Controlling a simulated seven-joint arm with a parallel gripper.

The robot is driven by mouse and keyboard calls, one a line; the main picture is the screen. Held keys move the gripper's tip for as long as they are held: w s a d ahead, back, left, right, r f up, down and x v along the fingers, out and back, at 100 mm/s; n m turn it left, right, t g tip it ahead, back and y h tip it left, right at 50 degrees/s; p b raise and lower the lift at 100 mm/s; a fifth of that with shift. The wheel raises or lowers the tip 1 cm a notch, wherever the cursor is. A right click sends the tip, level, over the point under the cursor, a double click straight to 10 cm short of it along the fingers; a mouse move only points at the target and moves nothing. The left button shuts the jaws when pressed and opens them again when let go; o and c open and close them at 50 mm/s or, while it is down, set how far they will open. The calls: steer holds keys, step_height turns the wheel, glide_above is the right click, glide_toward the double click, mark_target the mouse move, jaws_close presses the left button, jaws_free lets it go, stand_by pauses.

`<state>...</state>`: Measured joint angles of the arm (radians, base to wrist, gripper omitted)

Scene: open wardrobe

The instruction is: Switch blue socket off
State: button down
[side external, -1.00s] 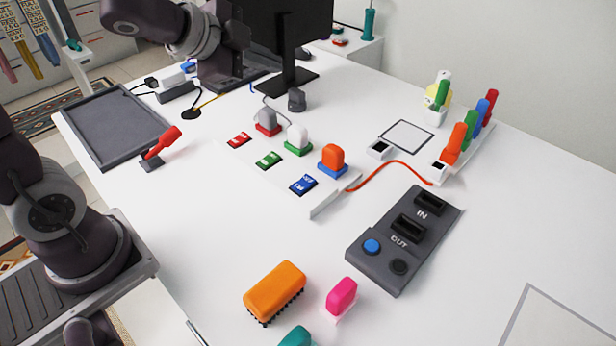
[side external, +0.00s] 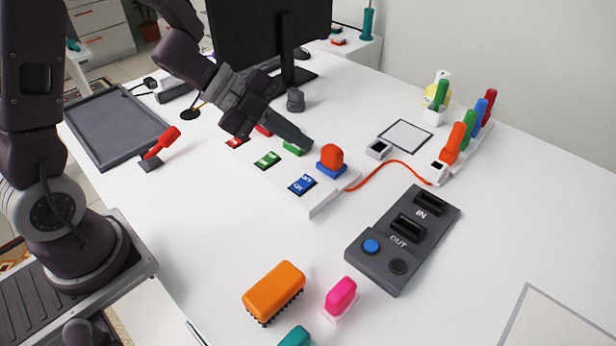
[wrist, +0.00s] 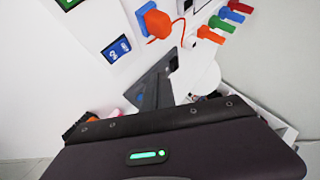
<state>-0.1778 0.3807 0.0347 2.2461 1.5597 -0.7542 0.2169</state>
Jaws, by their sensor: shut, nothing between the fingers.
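The blue switch (side external: 302,185) lies on the white power strip (side external: 318,207), in front of the blue socket (side external: 331,171) with an orange plug (side external: 332,156) in it. In the wrist view the blue switch (wrist: 116,48) is at upper left, beside the orange plug (wrist: 157,23). My gripper (side external: 304,145) is shut and empty. In the wrist view the closed fingers (wrist: 157,92) point up from the bottom middle.
The green switch (side external: 267,160) and red switch (side external: 237,141) sit farther back along the strip. A grey IN/OUT box (side external: 403,240) stands at right. An orange brush (side external: 274,291) and pink block (side external: 341,294) lie in front. The monitor (side external: 270,40) stands behind my arm.

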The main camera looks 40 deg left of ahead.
mark_target(301, 180)
steer(key=shift+w+f, duration=0.2)
steer(key=shift+f, duration=1.45)
steer(key=shift+w+f, duration=0.2)
steer(key=shift+f, duration=1.45)
steer(key=shift+f, duration=0.15)
steer(key=shift+f, duration=0.25)
steer(key=shift+w+f, duration=0.1)
steer(key=shift+f, duration=0.2)
steer(key=shift+r, duration=0.1)
steer(key=shift+a+r, duration=0.1)
steer(key=shift+r, duration=0.55)
steer(key=shift+s+r, duration=0.2)
steer(key=shift+r, duration=1.05)
steer(key=shift+s+r, duration=0.2)
steer(key=shift+r, duration=1.05)
